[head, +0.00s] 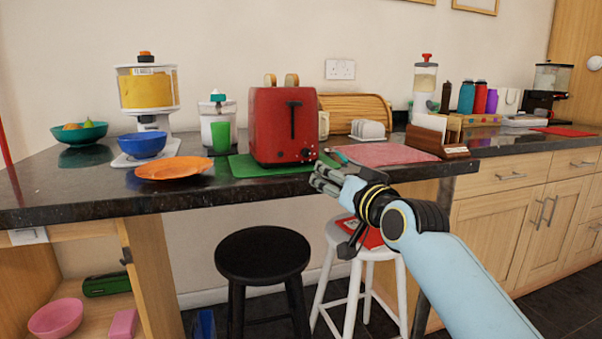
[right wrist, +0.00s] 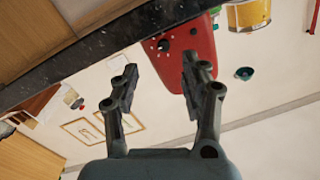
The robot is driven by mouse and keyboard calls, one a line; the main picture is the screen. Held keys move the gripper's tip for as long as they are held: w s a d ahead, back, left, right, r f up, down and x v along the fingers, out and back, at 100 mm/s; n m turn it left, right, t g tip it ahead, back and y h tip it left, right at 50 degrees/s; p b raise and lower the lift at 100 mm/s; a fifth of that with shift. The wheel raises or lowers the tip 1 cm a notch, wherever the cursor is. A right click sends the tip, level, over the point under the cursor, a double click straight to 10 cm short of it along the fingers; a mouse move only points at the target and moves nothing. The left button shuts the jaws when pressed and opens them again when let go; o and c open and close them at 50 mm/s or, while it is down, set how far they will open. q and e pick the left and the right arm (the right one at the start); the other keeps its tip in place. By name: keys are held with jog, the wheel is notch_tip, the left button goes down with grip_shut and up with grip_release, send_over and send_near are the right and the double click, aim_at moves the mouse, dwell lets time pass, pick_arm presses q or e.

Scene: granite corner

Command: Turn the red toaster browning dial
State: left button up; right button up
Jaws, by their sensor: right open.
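The red toaster (head: 270,125) stands upright on a green mat (head: 245,168) on the dark counter, with two slices of bread sticking out of its top. Its black browning dial (head: 306,154) is low on the right of its front face, below the lever slot. My right gripper (head: 320,178) is open and empty, in front of and slightly below the dial, apart from it. In the right wrist view, which is turned over, the toaster (right wrist: 188,60) and dial (right wrist: 163,45) show beyond the spread fingers (right wrist: 162,74). My left gripper is not in view.
The counter's front edge (head: 90,213) runs close under my gripper. An orange plate (head: 173,168) and green cup (head: 221,137) stand left of the toaster. A pink cloth (head: 385,154) and wooden card holder (head: 425,141) lie right. Two stools, black (head: 262,253) and white (head: 378,250), stand below.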

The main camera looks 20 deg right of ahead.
aim_at(307, 154)
jog(key=w, duration=0.4)
jog(key=w+r+b, duration=0.1)
jog(key=w, duration=0.2)
jog(key=w+a+b, duration=0.1)
jog(key=w, duration=0.3)
jog(key=shift+w+r, duration=0.3)
jog(key=shift+w, duration=0.05)
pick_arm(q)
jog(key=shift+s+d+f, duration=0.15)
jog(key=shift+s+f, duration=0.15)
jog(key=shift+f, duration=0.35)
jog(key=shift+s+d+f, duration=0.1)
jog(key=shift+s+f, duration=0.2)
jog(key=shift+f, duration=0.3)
pick_arm(e)
grip_shut()
